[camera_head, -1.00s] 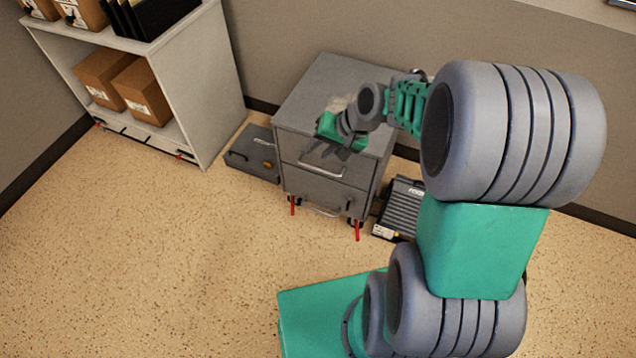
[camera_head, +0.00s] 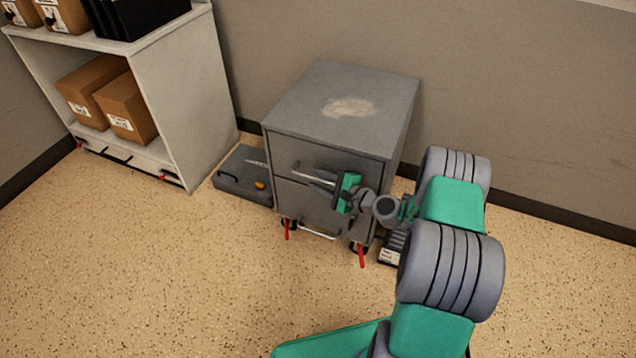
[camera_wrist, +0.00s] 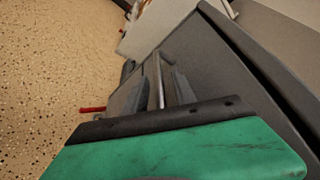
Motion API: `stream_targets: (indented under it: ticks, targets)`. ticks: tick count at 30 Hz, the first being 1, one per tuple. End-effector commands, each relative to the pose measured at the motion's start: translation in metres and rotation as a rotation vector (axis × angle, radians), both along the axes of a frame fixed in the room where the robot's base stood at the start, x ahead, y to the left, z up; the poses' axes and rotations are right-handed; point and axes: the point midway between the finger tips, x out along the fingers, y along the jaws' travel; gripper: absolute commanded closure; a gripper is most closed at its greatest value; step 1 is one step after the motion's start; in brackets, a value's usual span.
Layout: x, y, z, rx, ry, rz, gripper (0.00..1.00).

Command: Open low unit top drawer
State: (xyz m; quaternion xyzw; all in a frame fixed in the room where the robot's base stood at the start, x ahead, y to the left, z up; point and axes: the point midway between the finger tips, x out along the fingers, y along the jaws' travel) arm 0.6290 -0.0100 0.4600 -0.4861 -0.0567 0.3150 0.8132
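The low unit (camera_head: 390,110) is a grey two-drawer cabinet against the wall. Its top drawer front (camera_head: 285,152) looks flush with the body, so the drawer appears closed. My gripper (camera_head: 308,172) is in front of the top drawer, pointing at it, with its green body to the right. In the wrist view, the bright handle bar (camera_wrist: 158,80) lies between the two dark fingers of my gripper (camera_wrist: 160,86). Gaps show on both sides of the bar, so the fingers look open around it. The gripper partly hides the drawer front in the head view.
The lower drawer handle (camera_head: 318,230) and red caster levers (camera_head: 361,254) are below. A grey case (camera_head: 240,180) lies on the floor left of the unit, beside a white shelf (camera_head: 195,90) with boxes. A dark ribbed item (camera_head: 392,250) is at the right. The front floor is clear.

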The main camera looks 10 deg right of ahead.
Motion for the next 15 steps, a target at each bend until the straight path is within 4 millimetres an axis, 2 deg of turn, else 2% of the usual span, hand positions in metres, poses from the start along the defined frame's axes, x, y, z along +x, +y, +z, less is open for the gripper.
stream_targets:
  ticks: [7, 15]
  targets:
    - [0.0016, 0.0010, 0.0001, -0.001, 0.000, 0.001, 0.68]
    - [0.0014, 0.0011, 0.0000, -0.002, 0.000, 0.001, 0.90]
